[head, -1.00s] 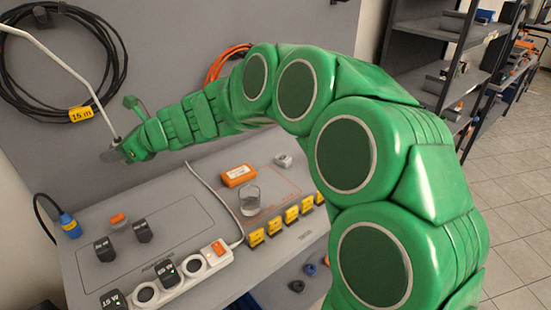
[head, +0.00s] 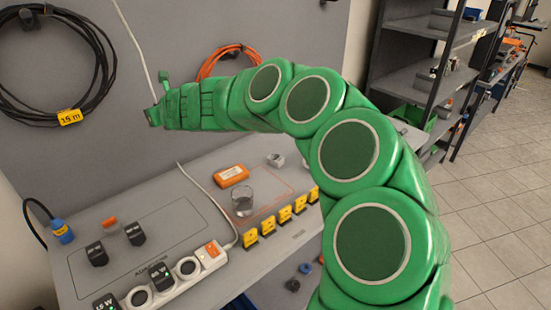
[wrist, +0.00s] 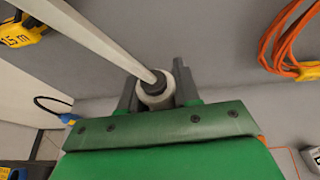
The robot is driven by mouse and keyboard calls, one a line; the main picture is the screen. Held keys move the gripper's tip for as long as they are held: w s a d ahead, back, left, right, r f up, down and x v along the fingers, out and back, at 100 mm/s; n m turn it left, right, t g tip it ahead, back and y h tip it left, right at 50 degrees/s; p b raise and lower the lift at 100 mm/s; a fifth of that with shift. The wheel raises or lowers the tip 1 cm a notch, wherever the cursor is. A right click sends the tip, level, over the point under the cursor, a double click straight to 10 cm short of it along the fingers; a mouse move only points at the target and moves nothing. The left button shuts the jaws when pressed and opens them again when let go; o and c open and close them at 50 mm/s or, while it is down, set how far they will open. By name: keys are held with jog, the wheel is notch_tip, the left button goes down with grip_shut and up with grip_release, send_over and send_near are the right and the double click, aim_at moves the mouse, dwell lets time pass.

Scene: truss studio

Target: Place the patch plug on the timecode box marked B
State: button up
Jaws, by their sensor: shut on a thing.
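My gripper (wrist: 158,88) is shut on the patch plug (wrist: 152,92), a pale round body with a dark collar and a white cable (wrist: 95,42) running up from it. In the head view my gripper (head: 153,116) is raised above the desk, in front of the grey back panel. There the plug is too small to make out, but its cable (head: 134,38) rises from the gripper. An orange box (head: 231,176) and a small grey box (head: 276,160) lie on the desk. I cannot read a B on either, so I cannot tell which is the timecode box.
A clear glass (head: 242,202) stands beside the orange box. A power strip (head: 176,277) with black adapters lies along the front, with several yellow blocks (head: 268,227) to its right. A blue plug (head: 62,230) is at the left. Coiled cables (head: 230,62) hang on the panel.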

jog(key=w+d+m+t+h, duration=0.2)
jog(key=w+d+m+h, duration=0.45)
jog(key=d, duration=0.35)
jog(key=w+d+m+t+h, duration=0.2)
jog(key=w+d+m+h, duration=0.45)
jog(key=d, duration=0.45)
jog(key=s+d+m+g+h, duration=0.3)
jog(key=d+m+h, duration=0.1)
jog(key=d, duration=0.4)
jog(key=s+d+m+g+h, duration=0.3)
jog(key=s+d+m+h, duration=0.15)
jog(key=d, duration=0.35)
send_over(276, 161)
jog(key=s+d, duration=0.1)
jog(key=d, duration=0.1)
jog(key=shift+f, duration=8.15)
jog(key=shift+h, duration=0.25)
jog(key=shift+w+a+f, duration=0.15)
jog(key=shift+w+f, duration=0.9)
jog(key=shift+f, duration=0.3)
jog(key=shift+w+a+f, duration=0.15)
jog(key=shift+w+f, duration=0.9)
jog(key=shift+f, duration=1.8)
